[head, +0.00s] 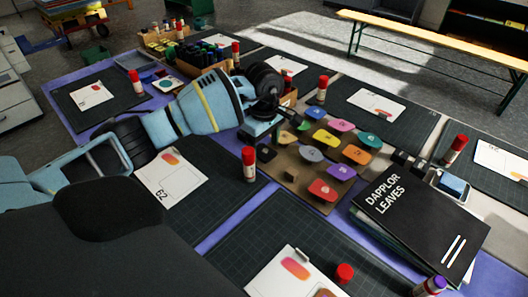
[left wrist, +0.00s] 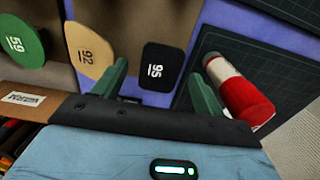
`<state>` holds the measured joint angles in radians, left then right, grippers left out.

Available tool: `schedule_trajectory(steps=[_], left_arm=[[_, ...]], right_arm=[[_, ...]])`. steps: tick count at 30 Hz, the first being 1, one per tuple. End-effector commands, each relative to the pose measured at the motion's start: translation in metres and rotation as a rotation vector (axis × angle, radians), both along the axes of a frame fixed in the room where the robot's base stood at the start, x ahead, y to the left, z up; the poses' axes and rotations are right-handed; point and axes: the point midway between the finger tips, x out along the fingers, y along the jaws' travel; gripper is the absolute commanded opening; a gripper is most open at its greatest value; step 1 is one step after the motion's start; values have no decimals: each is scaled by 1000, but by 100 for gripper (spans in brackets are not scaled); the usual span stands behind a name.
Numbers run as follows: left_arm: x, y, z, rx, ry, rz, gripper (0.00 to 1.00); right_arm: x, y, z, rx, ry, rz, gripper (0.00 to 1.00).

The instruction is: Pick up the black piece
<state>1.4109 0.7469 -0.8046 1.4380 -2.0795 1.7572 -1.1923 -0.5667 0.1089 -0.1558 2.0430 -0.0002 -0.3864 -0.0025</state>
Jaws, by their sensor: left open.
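The black piece (left wrist: 157,65) is a small rounded tile with a white number. In the left wrist view it lies on the brown board (left wrist: 143,22), near the board's edge. My left gripper (left wrist: 158,72) is open, with one green finger on each side of the piece. I cannot tell whether the fingers touch it. My right gripper is not in view.
A beige piece (left wrist: 88,50) lies close beside the left finger, with a green piece (left wrist: 24,40) beyond it. A red-capped glue stick (left wrist: 240,92) is close to the right finger. Several coloured pieces, including a yellow one (head: 326,138), and a black book (head: 420,212) are nearby.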

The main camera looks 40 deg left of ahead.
Motion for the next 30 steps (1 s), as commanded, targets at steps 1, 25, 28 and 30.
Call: schedule_trajectory(steps=[1,25,28,30], left_arm=[[0,0,0,0,0,0,71],[0,0,-5,1,0,1,62],[0,0,-5,1,0,1,49],[0,0,-5,1,0,1,40]], right_arm=[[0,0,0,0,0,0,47],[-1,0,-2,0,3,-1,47],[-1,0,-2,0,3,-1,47],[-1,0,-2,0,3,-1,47]])
